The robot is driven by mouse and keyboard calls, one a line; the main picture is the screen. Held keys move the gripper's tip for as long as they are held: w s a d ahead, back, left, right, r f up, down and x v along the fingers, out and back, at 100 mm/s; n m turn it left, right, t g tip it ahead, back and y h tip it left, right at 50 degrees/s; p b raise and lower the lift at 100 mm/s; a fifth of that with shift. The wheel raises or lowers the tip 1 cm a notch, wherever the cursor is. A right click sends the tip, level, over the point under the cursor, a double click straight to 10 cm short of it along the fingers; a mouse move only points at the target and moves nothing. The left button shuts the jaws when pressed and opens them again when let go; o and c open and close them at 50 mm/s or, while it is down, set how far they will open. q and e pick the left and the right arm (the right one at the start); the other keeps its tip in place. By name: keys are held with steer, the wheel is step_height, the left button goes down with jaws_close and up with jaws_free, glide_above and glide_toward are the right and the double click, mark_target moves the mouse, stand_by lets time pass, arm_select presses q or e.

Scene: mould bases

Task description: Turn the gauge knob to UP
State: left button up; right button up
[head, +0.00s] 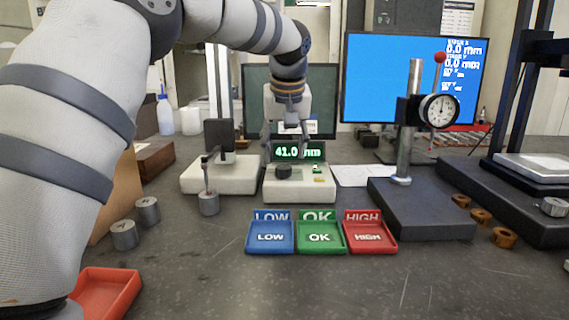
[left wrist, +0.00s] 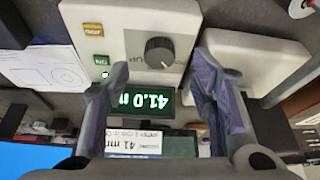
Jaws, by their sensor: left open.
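The gauge is a white box (head: 298,190) with a green-lit display (head: 298,151) reading 41.0 mm, in the middle of the bench in the head view. Its dark round knob (left wrist: 160,53) shows clearly in the left wrist view, where the box appears upside down. Lettering that looks like "UP" is printed beside the knob. A small pale mark is on the knob; its exact setting is hard to tell. My left gripper (head: 287,147) is open above the box, its fingers apart and empty. In the left wrist view the knob lies beyond the fingertips, untouched. My right gripper is out of view.
A white stand (head: 220,176) is left of the gauge. Blue (head: 270,251), green (head: 320,251) and red (head: 371,250) trays lie in front. A dial-gauge stand (head: 420,215) is at right. Metal cylinders (head: 124,235) stand at left.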

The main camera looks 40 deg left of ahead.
mark_target(284, 167)
arm_select(q)
steer(key=x, duration=0.4)
steer(key=shift+w+a+f, duration=0.1)
steer(key=shift+w+f, duration=0.05)
steer(key=shift+f, duration=0.2)
steer(key=c, duration=1.1)
steer(key=shift+r+m+p, duration=0.35)
steer(key=shift+r+m, duration=0.05)
steer(key=shift+m, duration=0.2)
steer(key=shift+c, duration=0.2)
steer(key=shift+f+h, duration=0.1)
steer(key=shift+h, duration=0.2)
steer(key=shift+a+f+m, duration=0.1)
steer(key=shift+f+m, duration=0.15)
steer(key=shift+m, duration=0.05)
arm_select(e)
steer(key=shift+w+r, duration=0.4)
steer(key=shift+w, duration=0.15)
arm_select(q)
steer(key=o, duration=1.1)
steer(key=shift+o, duration=0.2)
steer(key=v, duration=1.2)
